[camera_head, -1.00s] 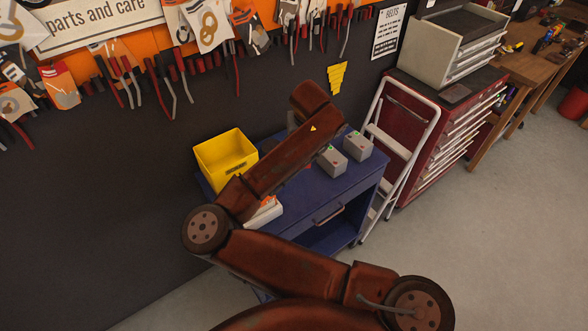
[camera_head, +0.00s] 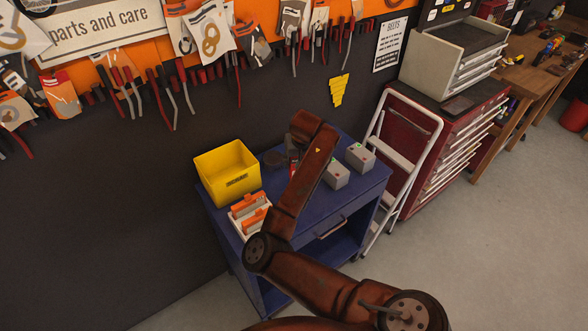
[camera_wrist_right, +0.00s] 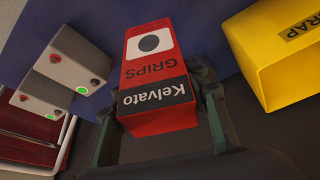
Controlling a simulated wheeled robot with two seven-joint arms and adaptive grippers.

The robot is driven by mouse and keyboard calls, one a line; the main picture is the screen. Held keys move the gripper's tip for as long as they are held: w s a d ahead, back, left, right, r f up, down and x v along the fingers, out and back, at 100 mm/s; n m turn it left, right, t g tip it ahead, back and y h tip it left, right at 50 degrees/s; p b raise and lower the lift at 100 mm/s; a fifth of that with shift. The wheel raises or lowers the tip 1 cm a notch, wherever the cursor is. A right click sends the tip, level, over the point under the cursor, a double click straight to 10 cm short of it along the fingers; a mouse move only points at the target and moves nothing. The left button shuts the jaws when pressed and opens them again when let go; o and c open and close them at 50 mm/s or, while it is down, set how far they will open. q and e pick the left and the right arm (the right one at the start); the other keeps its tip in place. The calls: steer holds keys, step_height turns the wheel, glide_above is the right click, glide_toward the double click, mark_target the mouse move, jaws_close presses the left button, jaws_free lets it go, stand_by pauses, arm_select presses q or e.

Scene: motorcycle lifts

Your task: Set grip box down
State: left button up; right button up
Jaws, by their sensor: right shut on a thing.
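The grip box (camera_wrist_right: 152,75) is red with a black and white label reading "Kelvato GRIPS". In the right wrist view it sits between the two fingers of my right gripper (camera_wrist_right: 160,128), which is shut on it. In the head view a small red part of the box (camera_head: 292,146) shows beside my right arm, over the back of the blue cart (camera_head: 222,222). The arm hides most of the box and gripper there. I cannot tell whether the box touches the cart top. My left gripper is not in view.
On the cart stand a yellow bin (camera_head: 228,172), a white tray with orange items (camera_head: 250,212), and two grey boxes with buttons (camera_head: 348,165). A white step ladder (camera_head: 388,155) stands at the cart's right, against a red tool cabinet (camera_head: 430,150). The pegboard wall is behind.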

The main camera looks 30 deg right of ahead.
steer(key=x, duration=0.6)
steer(key=p+x, duration=0.1)
steer(key=x, duration=0.2)
steer(key=shift+w+d+f, duration=0.15)
steer(key=shift+w+f, duration=0.05)
steer(key=shift+w, duration=0.3)
steer(key=shift+f, duration=0.15)
steer(key=o, duration=1.3)
steer(key=shift+c, duration=0.2)
